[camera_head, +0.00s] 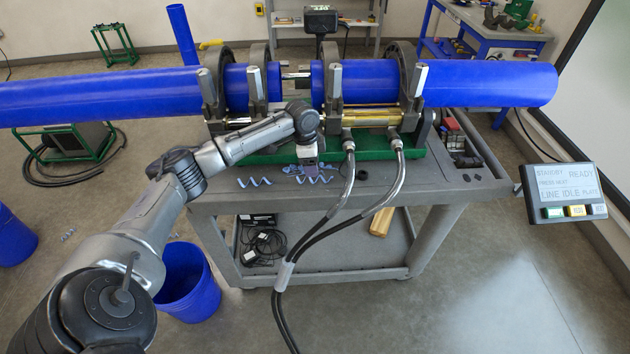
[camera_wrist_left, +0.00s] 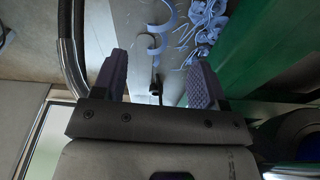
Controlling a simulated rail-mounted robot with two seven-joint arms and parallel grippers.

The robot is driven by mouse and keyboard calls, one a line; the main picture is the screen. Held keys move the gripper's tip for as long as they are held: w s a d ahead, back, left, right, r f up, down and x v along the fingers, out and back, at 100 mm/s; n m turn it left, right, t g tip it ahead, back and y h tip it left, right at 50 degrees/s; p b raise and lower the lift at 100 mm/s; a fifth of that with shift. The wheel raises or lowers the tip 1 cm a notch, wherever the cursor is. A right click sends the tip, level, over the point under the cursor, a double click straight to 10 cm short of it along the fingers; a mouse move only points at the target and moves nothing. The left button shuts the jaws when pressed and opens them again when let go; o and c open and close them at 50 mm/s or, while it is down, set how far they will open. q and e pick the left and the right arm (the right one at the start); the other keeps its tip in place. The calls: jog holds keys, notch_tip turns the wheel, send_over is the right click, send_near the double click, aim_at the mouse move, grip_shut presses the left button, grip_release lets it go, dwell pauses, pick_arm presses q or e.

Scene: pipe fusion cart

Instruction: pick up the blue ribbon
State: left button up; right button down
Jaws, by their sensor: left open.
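Several pale blue curled ribbons lie on the grey cart top. One coiled ribbon (camera_head: 254,182) lies left of my left gripper (camera_head: 308,167); another coiled ribbon (camera_head: 319,179) lies just below it in the picture. In the left wrist view a curled ribbon (camera_wrist_left: 164,20) shows ahead of the two fingers, with a tangle of ribbons (camera_wrist_left: 207,28) beside it. My left gripper (camera_wrist_left: 157,82) is open with nothing between its fingers, above the cart top. I cannot tell its exact height. My right gripper is not in view.
The fusion machine (camera_head: 265,137) with the big blue pipe (camera_head: 470,84) stands behind my gripper. Two black hoses (camera_head: 343,210) run down close to its right. A screen panel (camera_head: 563,190) is at the right. A blue bin (camera_head: 187,283) stands on the floor at the left.

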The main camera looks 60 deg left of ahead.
aim_at(315, 179)
pick_arm(q)
jog(key=shift+w+d+f+b, duration=0.15)
jog(key=shift+f+b, duration=0.15)
jog(key=shift+f, duration=0.6)
jog(key=shift+d+f+b, duration=0.1)
jog(key=shift+f+b, duration=0.15)
jog(key=shift+f, duration=0.65)
jog(key=shift+w+d+f+b, duration=0.15)
jog(key=shift+f+b, duration=0.15)
jog(key=shift+f, duration=0.6)
jog(key=shift+c, duration=0.6)
jog(key=c, duration=0.9)
